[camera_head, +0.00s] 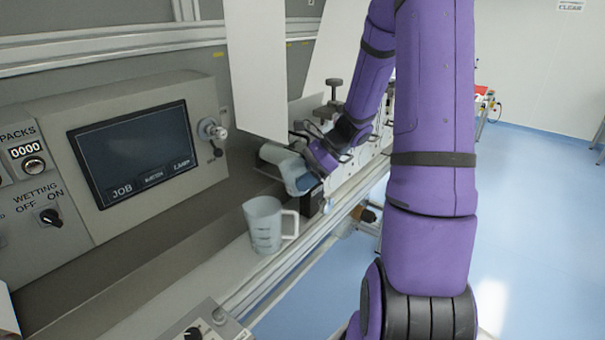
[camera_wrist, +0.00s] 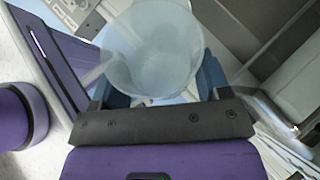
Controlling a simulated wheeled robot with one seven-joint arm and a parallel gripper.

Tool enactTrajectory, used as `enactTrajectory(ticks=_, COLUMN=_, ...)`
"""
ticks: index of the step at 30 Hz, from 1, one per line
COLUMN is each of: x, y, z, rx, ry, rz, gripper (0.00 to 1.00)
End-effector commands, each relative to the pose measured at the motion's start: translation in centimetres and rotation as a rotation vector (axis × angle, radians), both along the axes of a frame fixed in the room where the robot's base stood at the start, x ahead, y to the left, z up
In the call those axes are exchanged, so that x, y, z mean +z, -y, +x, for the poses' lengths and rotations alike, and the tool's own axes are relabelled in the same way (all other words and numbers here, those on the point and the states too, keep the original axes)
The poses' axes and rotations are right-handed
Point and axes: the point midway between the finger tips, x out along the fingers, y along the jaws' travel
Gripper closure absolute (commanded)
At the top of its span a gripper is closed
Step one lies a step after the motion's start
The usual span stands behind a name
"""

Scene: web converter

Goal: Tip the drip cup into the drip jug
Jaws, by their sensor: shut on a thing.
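The drip cup (camera_head: 280,157) is a pale, greyish vessel at my gripper (camera_head: 293,178), above the rail ledge in the head view. It looks tilted on its side. In the wrist view the translucent cup (camera_wrist: 150,50) fills the space between the blue fingers of my gripper (camera_wrist: 160,85), which is shut on it. I cannot tell whether it holds liquid. The drip jug (camera_head: 264,226) is a translucent measuring jug with dark marks and a handle on its right. It stands upright on the ledge, lower and nearer the head camera than the cup.
A grey control panel with a dark screen (camera_head: 135,150) stands left of the jug. A white upright panel (camera_head: 256,65) hangs behind the cup, close to my gripper. A metal rail (camera_head: 285,280) runs along the ledge's right edge. Blue floor (camera_head: 540,220) lies clear at right.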

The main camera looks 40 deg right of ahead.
Motion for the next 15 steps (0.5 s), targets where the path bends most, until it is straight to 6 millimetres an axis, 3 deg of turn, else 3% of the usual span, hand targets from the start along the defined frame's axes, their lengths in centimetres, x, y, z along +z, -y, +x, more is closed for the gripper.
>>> enactTrajectory(ticks=15, x=-0.89, y=-0.97, z=0.46, rx=0.003, ry=-0.078, rz=-0.148, gripper=0.57)
